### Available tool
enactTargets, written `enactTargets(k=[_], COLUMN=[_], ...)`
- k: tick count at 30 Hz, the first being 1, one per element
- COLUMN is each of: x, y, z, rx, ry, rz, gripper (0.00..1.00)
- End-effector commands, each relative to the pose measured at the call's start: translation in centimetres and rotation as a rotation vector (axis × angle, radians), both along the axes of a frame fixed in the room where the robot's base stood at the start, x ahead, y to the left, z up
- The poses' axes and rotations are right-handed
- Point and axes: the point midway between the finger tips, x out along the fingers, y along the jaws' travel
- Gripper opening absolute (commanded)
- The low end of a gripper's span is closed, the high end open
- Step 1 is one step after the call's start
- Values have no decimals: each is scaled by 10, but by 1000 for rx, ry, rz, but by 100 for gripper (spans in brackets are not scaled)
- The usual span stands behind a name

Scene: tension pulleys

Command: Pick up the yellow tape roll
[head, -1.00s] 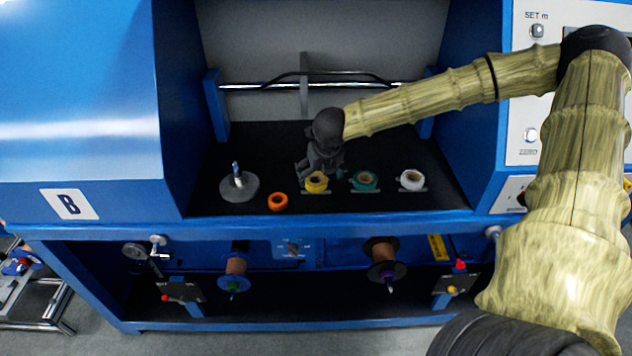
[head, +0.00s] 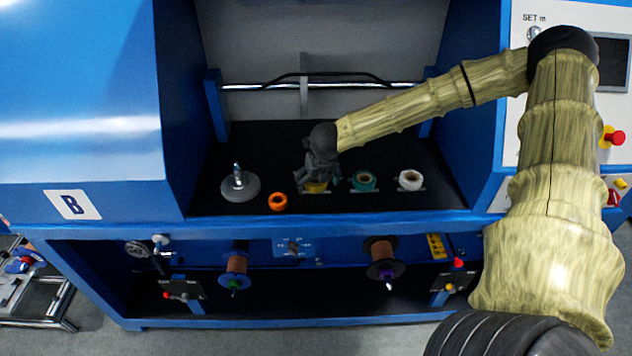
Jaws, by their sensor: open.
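The yellow tape roll (head: 316,187) sits on the black shelf of the blue machine, between the orange and green rolls. My dark gripper (head: 315,178) points down right over it and hides its upper part and centre. The gripper is open. The fingertips are at the roll, but I cannot tell whether they touch it or stand around it.
An orange roll (head: 278,201) lies close on the left, with a grey disc with a spindle (head: 240,185) beyond it. A green roll (head: 364,181) and a white roll (head: 410,180) are on the right. A metal bar (head: 390,86) crosses behind. Blue walls flank the shelf.

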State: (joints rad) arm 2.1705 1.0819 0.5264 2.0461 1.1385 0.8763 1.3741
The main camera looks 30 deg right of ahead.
Motion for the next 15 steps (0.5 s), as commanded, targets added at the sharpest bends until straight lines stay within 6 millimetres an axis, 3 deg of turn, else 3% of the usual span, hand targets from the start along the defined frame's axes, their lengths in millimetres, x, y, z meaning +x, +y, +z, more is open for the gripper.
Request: enactTargets(k=[3, 11, 15], x=[0, 0, 0], y=[0, 0, 0], z=[0, 0, 0], rx=[0, 0, 0], ry=[0, 1, 0], rz=[0, 0, 0], gripper=[84, 37, 37])
